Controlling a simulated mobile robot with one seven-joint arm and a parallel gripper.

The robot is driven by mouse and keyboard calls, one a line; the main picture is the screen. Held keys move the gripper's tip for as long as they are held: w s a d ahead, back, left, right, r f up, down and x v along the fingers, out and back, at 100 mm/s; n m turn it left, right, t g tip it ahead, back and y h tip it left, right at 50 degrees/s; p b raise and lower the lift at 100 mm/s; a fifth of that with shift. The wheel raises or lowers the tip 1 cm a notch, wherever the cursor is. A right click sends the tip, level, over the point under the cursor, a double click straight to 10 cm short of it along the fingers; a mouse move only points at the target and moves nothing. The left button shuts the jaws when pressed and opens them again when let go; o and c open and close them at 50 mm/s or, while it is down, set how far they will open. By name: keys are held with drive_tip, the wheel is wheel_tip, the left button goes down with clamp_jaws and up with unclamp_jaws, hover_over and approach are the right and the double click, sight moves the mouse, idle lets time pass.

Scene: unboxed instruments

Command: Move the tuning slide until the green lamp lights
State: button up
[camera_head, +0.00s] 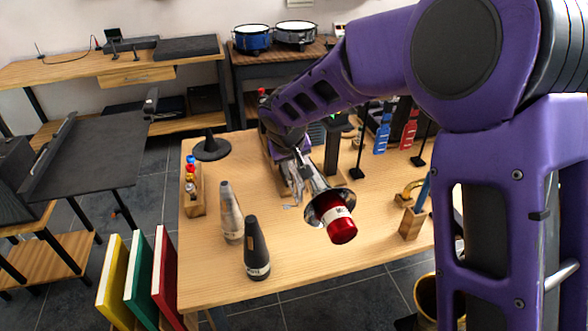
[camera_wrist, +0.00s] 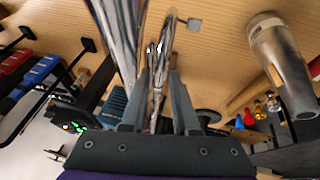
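A silver brass instrument with a flared bell (camera_head: 318,206) lies on the table, a red mute (camera_head: 342,230) in its bell. My gripper (camera_wrist: 162,75) is at its chrome tubing (camera_wrist: 154,85), with a finger on each side in the wrist view. I cannot tell whether the fingers press on the tubing, or which part is the tuning slide. In the head view my arm and the bell hide most of this contact. A dark device (camera_wrist: 72,118) shows small green lit spots in the wrist view; I cannot tell whether these are the green lamp.
A grey mute (camera_head: 231,212) and a black mute (camera_head: 256,248) stand at the table's front left. A wooden holder (camera_head: 193,198) with small coloured bottles is at the left edge. A wooden block (camera_head: 411,223) and black stands (camera_head: 357,172) are on the right. Bare table lies at the front.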

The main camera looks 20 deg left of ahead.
drive_tip(key=shift+w+f, duration=0.1)
drive_tip(key=shift+f, duration=0.05)
drive_tip(key=shift+c, duration=0.3)
clamp_jaws()
idle(1.1)
